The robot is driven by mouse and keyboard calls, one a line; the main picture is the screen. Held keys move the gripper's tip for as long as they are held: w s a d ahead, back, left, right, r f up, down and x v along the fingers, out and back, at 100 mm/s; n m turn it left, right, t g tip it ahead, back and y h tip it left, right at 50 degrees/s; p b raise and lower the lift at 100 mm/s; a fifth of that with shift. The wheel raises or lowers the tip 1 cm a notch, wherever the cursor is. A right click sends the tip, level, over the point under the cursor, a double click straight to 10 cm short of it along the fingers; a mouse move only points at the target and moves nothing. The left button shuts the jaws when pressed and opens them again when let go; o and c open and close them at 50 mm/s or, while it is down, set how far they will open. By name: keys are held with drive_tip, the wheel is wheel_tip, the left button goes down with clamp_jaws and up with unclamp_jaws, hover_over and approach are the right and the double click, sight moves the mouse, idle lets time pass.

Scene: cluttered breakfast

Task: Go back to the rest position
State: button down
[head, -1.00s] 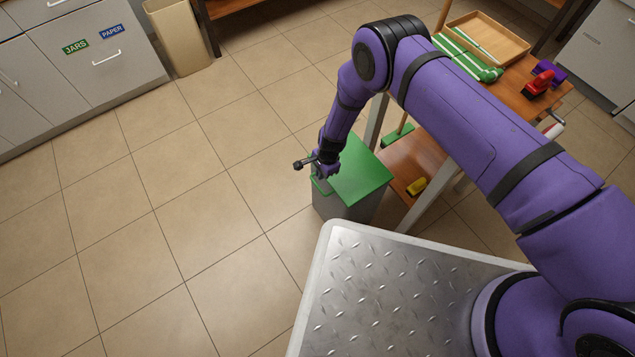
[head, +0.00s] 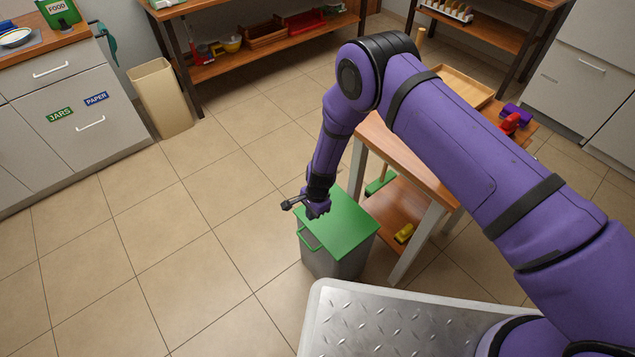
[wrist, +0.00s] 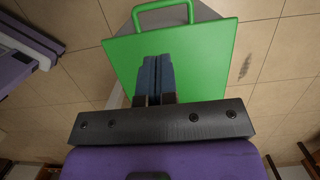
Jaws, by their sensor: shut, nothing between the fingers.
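My gripper (head: 314,212) hangs at the end of my purple arm, above the green lid (head: 345,228) of a grey bin (head: 340,262). In the wrist view my two fingers (wrist: 155,78) are together with nothing between them, in front of the green lid (wrist: 205,70). The lid's green handle (wrist: 162,8) shows at the top of that view, beyond the fingertips. The lid lies closed on the bin. I cannot tell how large the gap between the fingers and the lid is.
A wooden table (head: 395,150) with a lower shelf stands right of the bin, close to my arm. On it are a wooden tray (head: 458,84) and a red object (head: 511,122). A beige bin (head: 160,97) stands beside grey drawers. The tiled floor at left is clear.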

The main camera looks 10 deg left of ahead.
drive_tip(key=w+d+r+n+t, duration=0.1)
drive_tip(key=w+d+r, duration=0.25)
drive_tip(key=r, duration=0.85)
drive_tip(key=w+d+r+n+y, duration=0.1)
drive_tip(key=w+d+r, duration=0.25)
drive_tip(key=r, duration=0.75)
drive_tip(key=w+d+r+n+t, duration=0.1)
drive_tip(key=w+d+r, duration=0.25)
drive_tip(key=r, duration=0.85)
drive_tip(key=s+d+r+n, duration=0.1)
drive_tip(key=d+r, duration=0.2)
drive_tip(key=r, duration=0.3)
drive_tip(key=s+d+r, duration=0.1)
drive_tip(key=d+r, duration=0.3)
drive_tip(key=r, duration=0.3)
drive_tip(key=s+d+r+n+t, duration=0.1)
drive_tip(key=s+d+r, duration=0.5)
drive_tip(key=d+r, duration=0.15)
drive_tip(key=s+d+r+n+t, duration=0.1)
drive_tip(key=s+d+r+t, duration=0.1)
drive_tip(key=s+d+r, duration=0.6)
drive_tip(key=s+d+r+n+t+h, duration=0.1)
drive_tip(key=s+d, duration=0.3)
drive_tip(key=s, duration=0.4)
drive_tip(key=s+d+r+n+h, duration=0.1)
drive_tip(key=s+d+r, duration=0.2)
drive_tip(key=s, duration=0.6)
drive_tip(key=shift+d+r+t, duration=0.35)
drive_tip(key=shift+d+t, duration=0.05)
drive_tip(key=shift+d, duration=0.8)
